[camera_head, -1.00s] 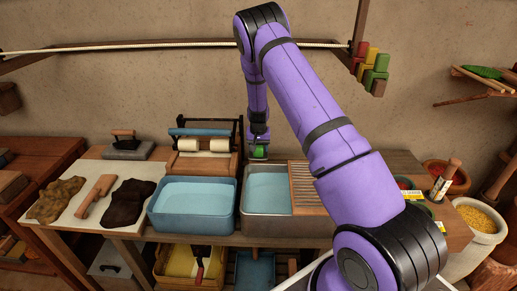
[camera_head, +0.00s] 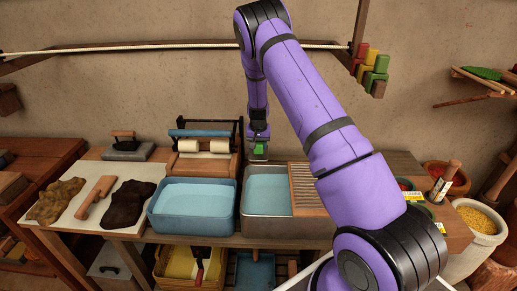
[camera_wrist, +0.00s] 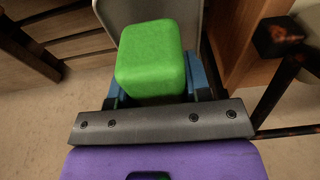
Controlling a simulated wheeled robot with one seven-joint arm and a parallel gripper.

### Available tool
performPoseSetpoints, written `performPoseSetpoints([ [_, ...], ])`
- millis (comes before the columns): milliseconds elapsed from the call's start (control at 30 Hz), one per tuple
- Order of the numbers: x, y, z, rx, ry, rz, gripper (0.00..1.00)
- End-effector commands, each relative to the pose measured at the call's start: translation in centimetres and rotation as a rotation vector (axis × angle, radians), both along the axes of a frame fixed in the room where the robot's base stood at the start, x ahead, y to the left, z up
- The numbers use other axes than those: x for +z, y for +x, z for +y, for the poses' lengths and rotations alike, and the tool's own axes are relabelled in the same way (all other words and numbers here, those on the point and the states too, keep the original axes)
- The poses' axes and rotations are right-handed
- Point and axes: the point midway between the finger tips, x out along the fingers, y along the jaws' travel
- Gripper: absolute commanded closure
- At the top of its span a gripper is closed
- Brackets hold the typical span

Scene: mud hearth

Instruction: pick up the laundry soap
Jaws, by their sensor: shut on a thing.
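The laundry soap (camera_wrist: 150,58) is a bright green block with rounded edges. It sits between the blue fingers of my gripper (camera_wrist: 158,80) in the wrist view, and the fingers are shut on its sides. In the head view the green soap (camera_head: 260,149) shows small at the end of my arm, below my gripper (camera_head: 259,141). It is above the back edge of the grey metal basin (camera_head: 275,227). The fingertips are partly hidden by the soap in the wrist view.
A blue basin of water (camera_head: 190,224) stands left of the metal one. A wooden washboard (camera_head: 306,192) lies at the metal basin's right. A roller wringer (camera_head: 203,162) stands behind the blue basin. A white cloth (camera_head: 80,205) with dark lumps covers the table's left.

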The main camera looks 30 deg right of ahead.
Motion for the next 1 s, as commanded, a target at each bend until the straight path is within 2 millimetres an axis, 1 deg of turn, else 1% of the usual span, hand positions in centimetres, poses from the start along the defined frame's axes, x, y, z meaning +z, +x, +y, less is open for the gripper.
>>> performPoseSetpoints([
  [33, 0.9, 0.1, 0.0, 0.0, -0.001, -0.004, 0.84],
  [100, 1.9, 0.1, 0.0, 0.002, -0.002, -0.004, 0.84],
  [133, 2.1, -0.3, 0.0, 0.001, -0.001, -0.001, 0.84],
  [367, 2.4, -5.2, 1.0, -0.002, 0.001, 0.001, 0.84],
  [600, 2.9, -10.9, 2.2, -0.001, 0.001, 0.001, 0.84],
  [700, 3.0, -12.8, 2.5, -0.001, 0.0, 0.0, 0.84],
  [800, 3.2, -14.1, 2.8, 0.001, 0.0, 0.0, 0.84],
  [900, 3.2, -15.0, 3.0, 0.001, 0.0, 0.001, 0.84],
  [1000, 3.3, -15.5, 3.1, 0.001, -0.001, -0.001, 0.84],
])
